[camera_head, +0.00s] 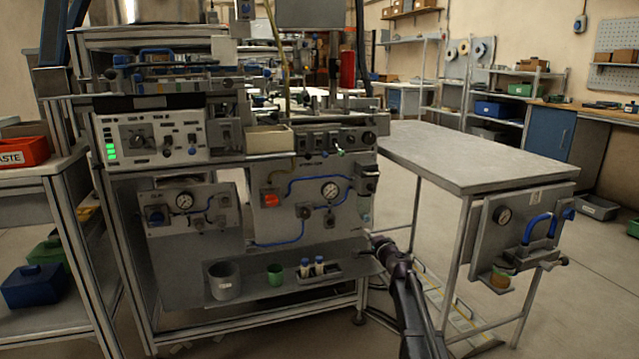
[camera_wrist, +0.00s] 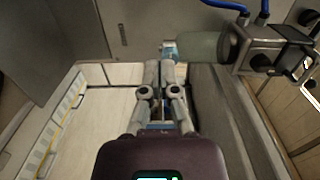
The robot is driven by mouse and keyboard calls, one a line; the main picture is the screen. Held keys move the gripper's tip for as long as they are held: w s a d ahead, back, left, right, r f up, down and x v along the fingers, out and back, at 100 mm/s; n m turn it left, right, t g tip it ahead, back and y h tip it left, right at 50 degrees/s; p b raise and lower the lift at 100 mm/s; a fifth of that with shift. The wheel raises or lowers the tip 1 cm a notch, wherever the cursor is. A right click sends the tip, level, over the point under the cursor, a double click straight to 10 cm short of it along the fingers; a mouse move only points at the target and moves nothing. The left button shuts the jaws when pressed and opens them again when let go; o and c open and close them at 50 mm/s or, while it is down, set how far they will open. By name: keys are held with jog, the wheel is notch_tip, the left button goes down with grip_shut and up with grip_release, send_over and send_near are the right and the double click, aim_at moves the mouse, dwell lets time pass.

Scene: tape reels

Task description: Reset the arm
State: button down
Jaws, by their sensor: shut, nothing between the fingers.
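My gripper (camera_head: 379,243) is at the end of my dark arm, low in front of the right edge of the machine (camera_head: 240,190). In the wrist view the two grey fingers of my gripper (camera_wrist: 160,68) lie close together, with nothing held. Beyond the fingertips are a small blue and pale item (camera_wrist: 169,50) and a pale greenish cylinder (camera_wrist: 202,46). I cannot tell whether the fingertips touch the small item.
A grey cup (camera_head: 224,281), a green cup (camera_head: 275,274) and vials in a tray (camera_head: 319,272) stand on the machine's low shelf. The metal table (camera_head: 480,160) is to the right, with a gauge panel (camera_head: 520,235) on its side. Floor between them is partly open.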

jog(key=s+a+f+n+g+p, duration=0.2)
jog(key=s+n+g, duration=0.15)
jog(key=s, duration=0.35)
jog(key=s+a+f+n+g+y+p, duration=0.1)
jog(key=s+a+f+n+g+p, duration=0.2)
jog(key=s, duration=0.4)
jog(key=s+a+f+n+g+p, duration=0.1)
jog(key=s+a+n+g, duration=0.15)
jog(key=s+n, duration=0.35)
jog(key=s+d+n+g+h+p, duration=0.1)
jog(key=s+d+g+h+p, duration=0.25)
jog(key=s, duration=0.75)
jog(key=s+d+g+h+p, duration=0.25)
jog(key=s+d+g, duration=0.2)
jog(key=s, duration=0.55)
notch_tip(320, 180, up, 36)
jog(key=p, duration=3.6)
jog(key=shift+s+d+r+h, duration=0.15)
jog(key=shift+d+r+h, duration=0.1)
jog(key=shift+h, duration=0.15)
